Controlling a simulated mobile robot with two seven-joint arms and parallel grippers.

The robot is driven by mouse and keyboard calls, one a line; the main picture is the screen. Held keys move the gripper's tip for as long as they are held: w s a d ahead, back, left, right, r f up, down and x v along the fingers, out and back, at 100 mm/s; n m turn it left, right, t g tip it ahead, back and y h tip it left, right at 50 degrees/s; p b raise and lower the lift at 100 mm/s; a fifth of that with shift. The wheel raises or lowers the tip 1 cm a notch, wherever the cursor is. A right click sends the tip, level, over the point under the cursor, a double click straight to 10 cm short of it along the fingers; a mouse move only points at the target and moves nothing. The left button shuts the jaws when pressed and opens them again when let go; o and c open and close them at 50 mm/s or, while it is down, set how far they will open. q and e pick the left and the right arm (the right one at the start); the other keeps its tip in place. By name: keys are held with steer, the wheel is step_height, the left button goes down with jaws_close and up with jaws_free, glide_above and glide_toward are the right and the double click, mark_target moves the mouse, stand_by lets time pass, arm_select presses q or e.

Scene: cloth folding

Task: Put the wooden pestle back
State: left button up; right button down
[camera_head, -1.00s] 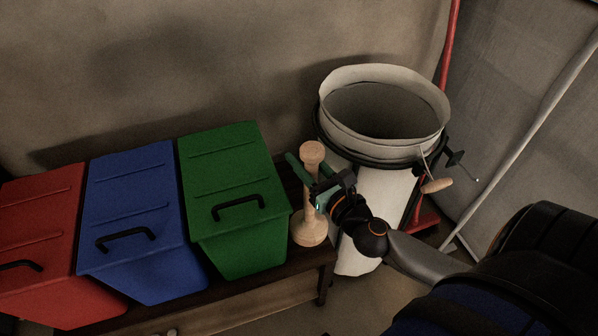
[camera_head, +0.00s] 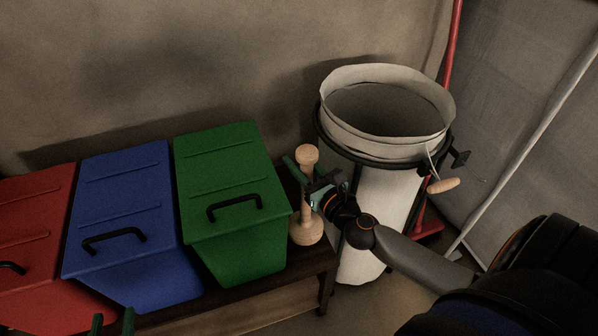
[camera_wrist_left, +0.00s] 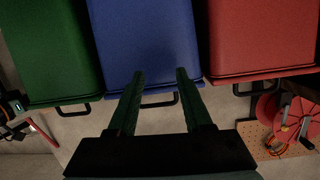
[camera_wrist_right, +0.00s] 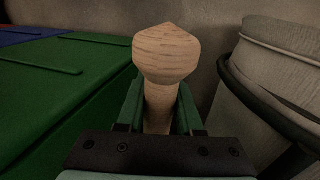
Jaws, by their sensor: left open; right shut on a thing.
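The wooden pestle (camera_head: 307,228) stands upright at the right end of the dark bench, between the green bin and the white bag. My right gripper (camera_head: 308,188) is shut around its narrow middle. In the right wrist view the pestle's rounded top (camera_wrist_right: 167,54) rises between the fingers (camera_wrist_right: 160,108). The pestle's base appears to be at the bench top; I cannot tell whether it touches. My left gripper (camera_head: 114,322) is open and empty at the bottom edge of the head view. In the left wrist view its fingers (camera_wrist_left: 160,80) point toward the blue bin.
Green (camera_head: 235,204), blue (camera_head: 124,224) and red (camera_head: 30,240) lidded bins stand in a row on the bench (camera_head: 300,271). The round white bag (camera_head: 380,205) stands close on the pestle's right. A red pole (camera_head: 452,45) and a grey pole (camera_head: 520,135) lean behind.

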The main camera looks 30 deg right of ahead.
arm_select(q)
step_height(320, 180, up, 12)
steer(key=m+t+h+b, duration=0.1)
steer(key=m+t+h, duration=0.1)
steer(key=t, duration=0.2)
steer(key=shift+w+d+t+h+b, duration=0.2)
steer(key=shift+d+t+h+b, duration=0.1)
steer(key=shift+t+b, duration=0.1)
arm_select(e)
steer(key=shift+f, duration=1.25)
arm_select(q)
steer(key=shift+r+m, duration=0.1)
steer(key=shift+m, duration=0.2)
arm_select(e)
steer(key=shift+f, duration=0.1)
steer(key=c, duration=1)
jaws_free()
steer(key=shift+f, duration=0.2)
arm_select(q)
steer(key=shift+s+r+h, duration=0.1)
steer(key=shift+r+h, duration=0.15)
steer(key=shift+h, duration=0.05)
arm_select(e)
steer(key=o, duration=0.4)
steer(key=shift+o, duration=0.2)
steer(key=shift+r, duration=0.1)
